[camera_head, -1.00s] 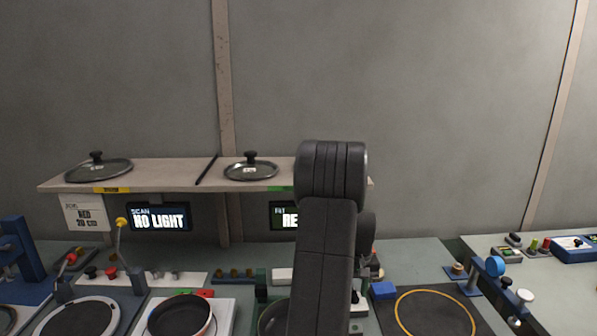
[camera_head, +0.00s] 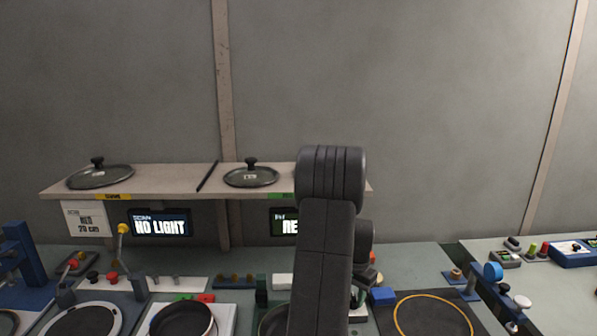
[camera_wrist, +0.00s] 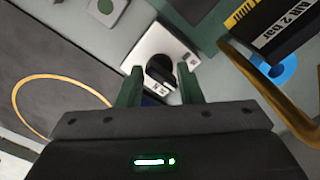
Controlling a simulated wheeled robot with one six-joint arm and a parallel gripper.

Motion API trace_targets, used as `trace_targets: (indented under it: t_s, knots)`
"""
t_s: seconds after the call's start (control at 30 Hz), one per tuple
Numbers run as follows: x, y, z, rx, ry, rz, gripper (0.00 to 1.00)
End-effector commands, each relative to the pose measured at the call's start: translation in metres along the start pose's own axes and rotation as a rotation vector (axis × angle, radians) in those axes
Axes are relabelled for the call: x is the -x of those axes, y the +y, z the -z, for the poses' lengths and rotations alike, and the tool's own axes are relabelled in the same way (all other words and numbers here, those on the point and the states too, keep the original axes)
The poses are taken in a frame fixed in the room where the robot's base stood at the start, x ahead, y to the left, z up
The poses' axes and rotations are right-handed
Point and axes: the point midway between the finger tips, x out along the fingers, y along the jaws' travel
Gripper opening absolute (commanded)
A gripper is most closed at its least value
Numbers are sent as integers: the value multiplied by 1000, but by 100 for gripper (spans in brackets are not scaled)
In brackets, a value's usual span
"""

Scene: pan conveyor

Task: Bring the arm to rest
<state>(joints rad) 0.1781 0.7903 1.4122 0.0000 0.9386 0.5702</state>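My arm (camera_head: 325,240) rises in the middle of the head view, its upper joint at about shelf height. My gripper is hidden behind it there. In the wrist view my gripper (camera_wrist: 161,88) points down with two green fingers set apart. Past the fingers, a white block with a round black knob (camera_wrist: 160,70) shows between and beyond the tips. I cannot tell how far below the fingertips it is. Nothing is visibly held.
A shelf (camera_head: 150,180) holds two glass lids (camera_head: 250,174). Below are screens reading NO LIGHT (camera_head: 160,223) and RE, partly covered. A dark pan (camera_head: 182,321) sits at the front. A yellow ring (camera_head: 433,316) marks a dark mat at right.

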Motion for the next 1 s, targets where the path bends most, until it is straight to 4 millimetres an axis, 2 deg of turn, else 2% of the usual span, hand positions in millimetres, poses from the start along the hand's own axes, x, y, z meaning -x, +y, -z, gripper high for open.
trace_targets:
  t_s: [0.33, 0.5, 0.7, 1.0]
  knots:
    - [2, -1, 0, -275, -1, -1, 33]
    - [38, -2, 1, -267, 4, 4, 33]
    - [68, -2, 1, -266, 2, 2, 33]
    - [85, -1, 0, -265, 0, 0, 33]
